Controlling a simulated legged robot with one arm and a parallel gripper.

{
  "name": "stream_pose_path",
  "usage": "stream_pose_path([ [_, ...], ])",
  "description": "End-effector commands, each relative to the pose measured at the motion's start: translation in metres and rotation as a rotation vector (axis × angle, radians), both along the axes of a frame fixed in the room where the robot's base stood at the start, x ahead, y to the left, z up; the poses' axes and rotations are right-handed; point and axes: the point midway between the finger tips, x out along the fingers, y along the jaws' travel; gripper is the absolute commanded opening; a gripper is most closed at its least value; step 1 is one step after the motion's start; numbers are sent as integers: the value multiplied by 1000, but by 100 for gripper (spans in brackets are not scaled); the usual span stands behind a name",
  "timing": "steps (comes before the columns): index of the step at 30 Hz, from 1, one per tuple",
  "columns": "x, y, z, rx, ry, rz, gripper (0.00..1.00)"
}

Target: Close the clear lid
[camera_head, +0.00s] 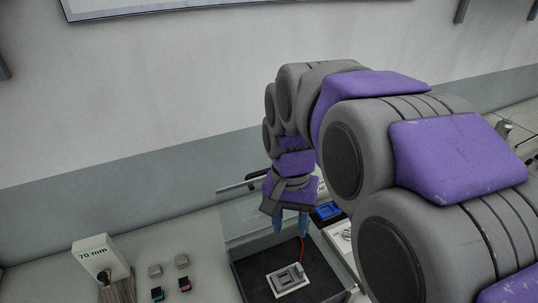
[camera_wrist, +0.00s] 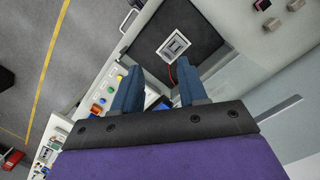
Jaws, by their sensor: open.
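The clear lid (camera_head: 240,210) stands raised at the back of an open box, with a dark bar handle (camera_head: 243,184) along its top edge. In the wrist view the see-through lid (camera_wrist: 235,85) lies to the right of my fingers, with its handle (camera_wrist: 279,108) further right. The box has a dark floor (camera_head: 250,272) with a pale square fixture (camera_head: 288,280) and a red wire inside. My gripper (camera_head: 290,226) points down above the back part of the box. Its blue fingers (camera_wrist: 159,70) are apart with nothing between them. I cannot tell if it touches the lid.
A white "70 mm" block (camera_head: 93,256) stands left of the box, near several small connector pieces (camera_head: 155,271). A blue-screened device (camera_head: 328,211) and a panel with coloured buttons (camera_wrist: 98,105) sit beside the box. A wall runs behind the bench.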

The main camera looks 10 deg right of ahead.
Motion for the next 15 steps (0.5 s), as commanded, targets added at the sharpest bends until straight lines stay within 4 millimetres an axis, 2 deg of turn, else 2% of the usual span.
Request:
stream_pose_path([
  [1,16,1,14,-4,-4,-32,42],
  [3,33,-1,24,-9,-2,-80,42],
  [15,131,-13,77,-37,-17,-375,42],
])
